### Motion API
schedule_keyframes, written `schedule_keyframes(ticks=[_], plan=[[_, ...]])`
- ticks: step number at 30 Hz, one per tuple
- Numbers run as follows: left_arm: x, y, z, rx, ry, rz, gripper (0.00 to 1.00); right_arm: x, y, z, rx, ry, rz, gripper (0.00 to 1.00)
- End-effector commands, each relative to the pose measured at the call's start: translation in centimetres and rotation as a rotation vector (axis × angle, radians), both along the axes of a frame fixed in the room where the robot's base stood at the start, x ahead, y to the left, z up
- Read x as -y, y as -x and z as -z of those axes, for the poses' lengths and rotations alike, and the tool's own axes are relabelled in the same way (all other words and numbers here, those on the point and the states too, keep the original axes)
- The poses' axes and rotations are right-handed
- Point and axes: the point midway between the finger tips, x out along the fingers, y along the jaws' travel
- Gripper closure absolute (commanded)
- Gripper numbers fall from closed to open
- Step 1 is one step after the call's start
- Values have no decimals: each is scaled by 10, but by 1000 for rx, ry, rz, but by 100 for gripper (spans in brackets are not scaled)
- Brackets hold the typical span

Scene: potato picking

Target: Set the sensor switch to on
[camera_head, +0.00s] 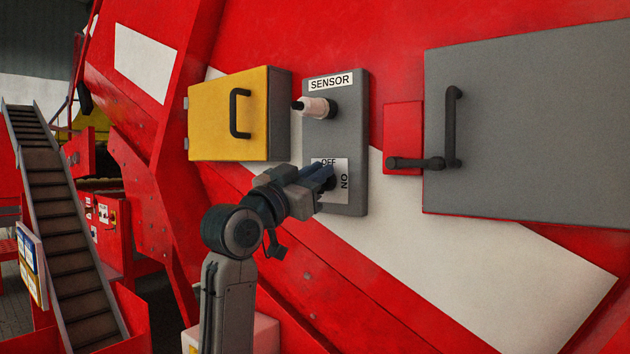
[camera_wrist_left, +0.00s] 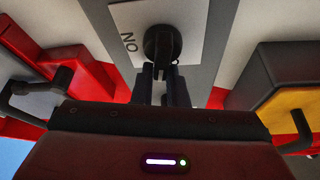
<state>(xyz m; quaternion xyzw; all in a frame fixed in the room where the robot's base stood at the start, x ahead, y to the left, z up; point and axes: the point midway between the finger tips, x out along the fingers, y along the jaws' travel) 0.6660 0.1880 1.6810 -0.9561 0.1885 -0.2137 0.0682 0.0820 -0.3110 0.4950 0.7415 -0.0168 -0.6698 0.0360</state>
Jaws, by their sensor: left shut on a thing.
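The grey sensor box (camera_head: 352,120) carries a "SENSOR" label at its top. Low on it is a white plate (camera_head: 341,199) with "OFF" above and "ON" written sideways at the right. The black round switch knob (camera_wrist_left: 162,42) sits on this plate, which also shows in the left wrist view (camera_wrist_left: 196,22). My left gripper (camera_head: 325,178) reaches in from the lower left and is shut on the knob; its fingers also show in the left wrist view (camera_wrist_left: 163,78). The gripper hides most of the knob in the head view, and I cannot tell its exact setting. My right gripper is not in view.
A pale plug-like fitting (camera_head: 315,107) juts out above the switch. A yellow-fronted box (camera_head: 215,120) with a black handle stands left. A large grey cabinet (camera_head: 540,120) with black handles stands right. A conveyor (camera_head: 60,220) is far left. The red panel below is clear.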

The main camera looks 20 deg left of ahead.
Motion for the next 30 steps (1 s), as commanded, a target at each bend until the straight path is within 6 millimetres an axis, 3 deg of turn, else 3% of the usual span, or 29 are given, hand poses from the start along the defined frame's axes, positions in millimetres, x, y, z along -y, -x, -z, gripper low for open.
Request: schedule_keyframes(ticks=[1, 12, 30], plan=[[0, -4, 14, -7, -42, 2, 100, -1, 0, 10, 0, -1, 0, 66], [4, -2, 14, 114, -373, 2, 100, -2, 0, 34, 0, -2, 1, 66], [8, -1, 16, 310, -905, 0, 100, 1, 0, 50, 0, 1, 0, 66]])
